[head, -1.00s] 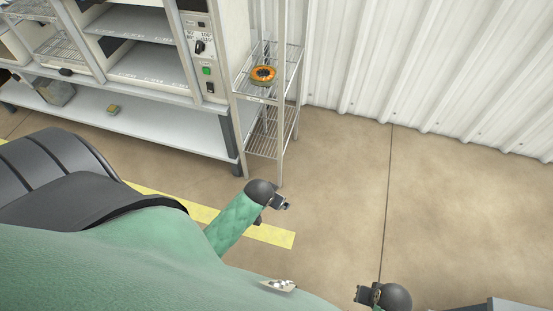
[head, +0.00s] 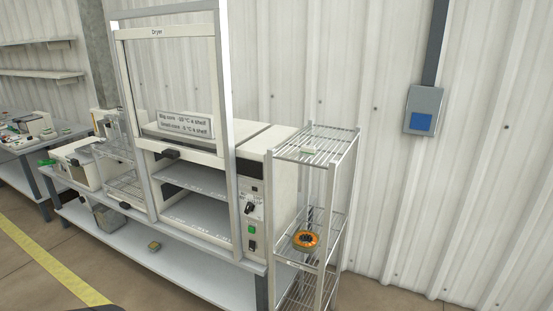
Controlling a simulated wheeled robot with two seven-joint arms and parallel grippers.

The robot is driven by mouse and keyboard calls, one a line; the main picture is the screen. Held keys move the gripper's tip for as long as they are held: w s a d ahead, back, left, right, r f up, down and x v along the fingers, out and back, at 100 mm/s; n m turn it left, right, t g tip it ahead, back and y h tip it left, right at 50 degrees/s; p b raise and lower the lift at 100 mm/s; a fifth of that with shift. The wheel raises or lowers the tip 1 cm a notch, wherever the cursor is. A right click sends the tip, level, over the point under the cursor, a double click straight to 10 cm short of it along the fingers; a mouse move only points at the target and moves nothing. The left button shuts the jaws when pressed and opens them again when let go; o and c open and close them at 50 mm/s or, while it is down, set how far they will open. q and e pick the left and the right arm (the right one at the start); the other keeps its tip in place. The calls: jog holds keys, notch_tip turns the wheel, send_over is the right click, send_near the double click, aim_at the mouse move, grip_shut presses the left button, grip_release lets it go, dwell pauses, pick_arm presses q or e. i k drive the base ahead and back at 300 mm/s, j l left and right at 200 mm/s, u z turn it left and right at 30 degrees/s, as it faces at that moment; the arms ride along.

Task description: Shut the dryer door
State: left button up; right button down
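The dryer (head: 262,160) stands on a bench against the ribbed wall, with a control panel on its right side. Its door (head: 185,75) is a framed panel marked "Dryer", raised in a tall upright frame. Neither of my grippers is in the head view now.
A wire rack (head: 315,145) stands right of the dryer, with an orange-and-black ring-shaped coil (head: 306,240) on its middle shelf. The bench (head: 195,262) has a lower shelf holding a small box (head: 154,245). A blue-fronted wall box (head: 422,122) is at right.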

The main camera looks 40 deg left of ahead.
aim_at(168, 150)
jog(key=u, duration=2)
